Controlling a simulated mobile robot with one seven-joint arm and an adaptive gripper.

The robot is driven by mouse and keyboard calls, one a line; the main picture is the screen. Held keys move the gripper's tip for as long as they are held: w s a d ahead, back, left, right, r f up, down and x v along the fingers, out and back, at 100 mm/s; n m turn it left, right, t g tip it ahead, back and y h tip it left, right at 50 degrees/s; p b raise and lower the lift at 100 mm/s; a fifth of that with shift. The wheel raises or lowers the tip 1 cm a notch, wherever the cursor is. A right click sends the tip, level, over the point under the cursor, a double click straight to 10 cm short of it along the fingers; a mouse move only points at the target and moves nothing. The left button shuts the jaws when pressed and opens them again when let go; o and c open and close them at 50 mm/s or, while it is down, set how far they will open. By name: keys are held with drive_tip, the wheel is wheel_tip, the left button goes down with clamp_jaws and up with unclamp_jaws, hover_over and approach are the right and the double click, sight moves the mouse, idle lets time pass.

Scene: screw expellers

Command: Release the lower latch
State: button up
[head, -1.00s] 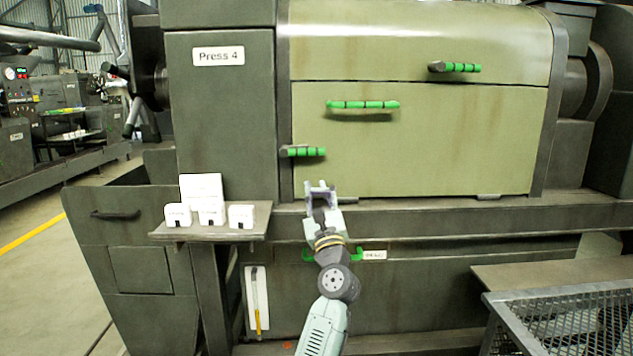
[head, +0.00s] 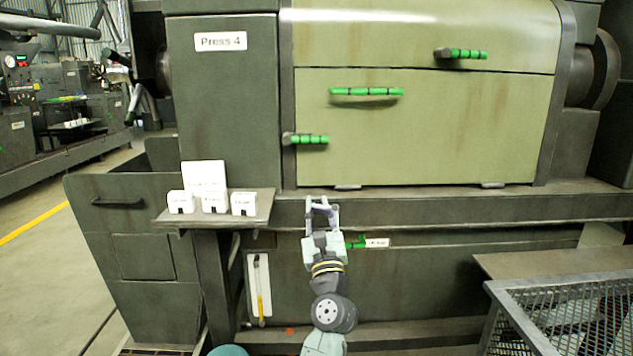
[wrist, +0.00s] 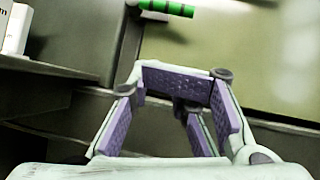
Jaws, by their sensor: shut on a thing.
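The lower latch (head: 308,139) is a green-banded lever with a dark pivot at the left edge of the pale green door (head: 430,130). It lies roughly level. In the wrist view the green-banded lever (wrist: 167,7) shows at the top edge, beyond and apart from my fingers. My gripper (head: 321,201) is below the latch, in front of the press's ledge. In the wrist view my gripper (wrist: 180,85) has its purple-padded fingers bent inward, forming a closed frame. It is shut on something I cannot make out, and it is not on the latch.
A similar upper latch (head: 465,54) and a green bar handle (head: 366,91) are higher on the press. A small shelf (head: 215,212) with white boxes juts out at left. A mesh-topped metal frame (head: 570,310) stands at lower right. Another green handle (head: 355,243) sits low behind my arm.

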sight(307, 138)
drive_tip(key=m+h, duration=0.1)
drive_tip(key=a+m+h+p, duration=0.1)
drive_tip(key=m, duration=0.1)
drive_tip(key=shift+f, duration=0.3)
clamp_jaws()
drive_tip(key=shift+d+f+m+h, duration=0.1)
drive_tip(key=shift+f+m+h, duration=0.25)
drive_tip(key=shift+m+h, duration=0.15)
drive_tip(key=shift+w+r+p, duration=0.8)
drive_tip(key=shift+w+r, duration=1.45)
drive_tip(key=shift+r, duration=0.15)
drive_tip(key=shift+w+r+p, duration=0.75)
drive_tip(key=shift+w+r, duration=1.5)
drive_tip(key=shift+r, duration=0.15)
drive_tip(key=shift+f+b, duration=0.1)
drive_tip(key=shift+b, duration=0.25)
drive_tip(key=shift+n+y, duration=0.4)
drive_tip(key=shift+n, duration=0.1)
